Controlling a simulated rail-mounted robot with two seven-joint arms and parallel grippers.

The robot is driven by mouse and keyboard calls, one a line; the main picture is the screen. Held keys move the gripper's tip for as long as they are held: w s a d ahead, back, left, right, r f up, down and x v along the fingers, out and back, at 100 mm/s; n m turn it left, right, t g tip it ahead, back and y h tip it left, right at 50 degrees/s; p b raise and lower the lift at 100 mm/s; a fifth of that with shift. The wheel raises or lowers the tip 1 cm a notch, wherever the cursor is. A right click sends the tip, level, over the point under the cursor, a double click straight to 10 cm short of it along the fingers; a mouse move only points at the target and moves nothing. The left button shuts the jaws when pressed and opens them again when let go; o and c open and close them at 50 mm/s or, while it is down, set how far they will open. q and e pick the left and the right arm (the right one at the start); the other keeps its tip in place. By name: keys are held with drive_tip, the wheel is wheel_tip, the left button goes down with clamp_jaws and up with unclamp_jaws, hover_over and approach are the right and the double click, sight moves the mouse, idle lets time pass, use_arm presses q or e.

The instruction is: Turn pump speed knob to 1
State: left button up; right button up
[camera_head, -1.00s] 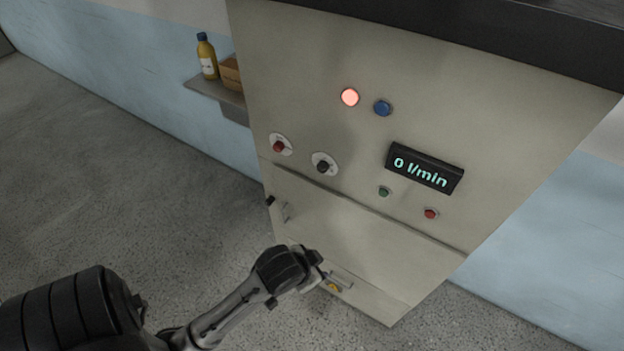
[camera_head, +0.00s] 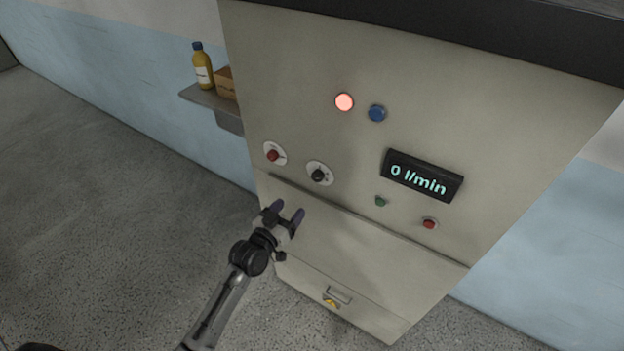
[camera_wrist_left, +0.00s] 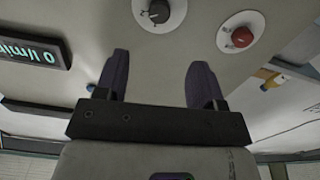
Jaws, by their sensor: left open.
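A black knob (camera_head: 318,175) on a round white dial plate is on the beige cabinet front; it also shows in the left wrist view (camera_wrist_left: 158,12). A red knob (camera_head: 272,155) on a similar plate is to its left and also shows in the left wrist view (camera_wrist_left: 242,37). I cannot read which one is the pump speed knob. A display (camera_head: 422,176) reads "0 l/min". My left gripper (camera_head: 288,209) is open and empty, with its purple fingers below the two knobs, apart from both. The fingers also show in the left wrist view (camera_wrist_left: 158,65). My right gripper is out of view.
A lit pinkish button (camera_head: 344,102) and a blue button (camera_head: 377,113) are above the knobs. A green button (camera_head: 381,201) and a red button (camera_head: 429,223) are under the display. A shelf (camera_head: 207,97) with a yellow bottle (camera_head: 202,68) is at the left. A drawer handle (camera_head: 338,295) is low down.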

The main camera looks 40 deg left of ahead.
sight(315, 178)
use_arm(q)
drive_tip(key=w, duration=0.4)
drive_tip(key=w+a, duration=0.1)
drive_tip(key=w, duration=0.4)
drive_tip(key=w+p, duration=0.1)
drive_tip(key=w, duration=0.3)
drive_tip(key=shift+w+a+r, duration=0.1)
drive_tip(key=shift+w+a, duration=0.2)
drive_tip(key=shift+a, duration=0.1)
drive_tip(key=shift+c, duration=0.2)
drive_tip(key=c, duration=0.9)
